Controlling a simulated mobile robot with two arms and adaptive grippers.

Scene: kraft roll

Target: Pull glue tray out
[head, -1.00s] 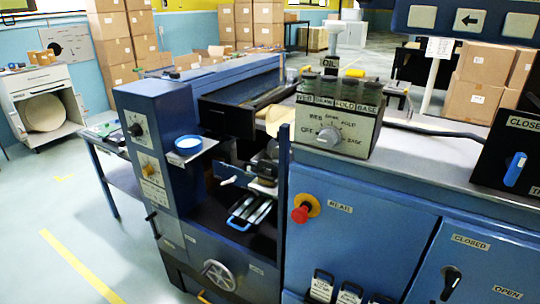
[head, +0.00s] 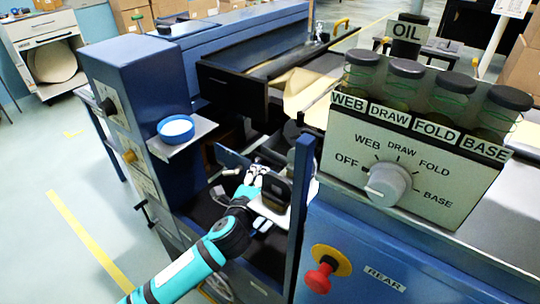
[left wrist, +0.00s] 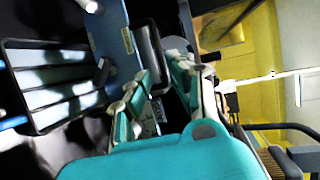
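My left gripper (head: 258,172) reaches into the open bay of the blue machine from the front. In the left wrist view its fingers (left wrist: 165,78) are apart, with nothing seen held between them. A black handle (left wrist: 150,48) is just beyond the fingertips; whether they touch it I cannot tell. In the head view a dark upright piece (head: 277,190) on a pale plate is right beside the gripper. A black-framed tray with grey slats (left wrist: 55,85) lies left in the left wrist view; my arm hides it in the head view. Which part is the glue tray is not labelled. My right gripper is out of view.
A blue bowl of white stuff (head: 176,129) sits on a small shelf left of the bay. A blue post (head: 303,205) bounds the bay on the right. A control box (head: 400,165) with jars and a red stop button (head: 320,277) are further right.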

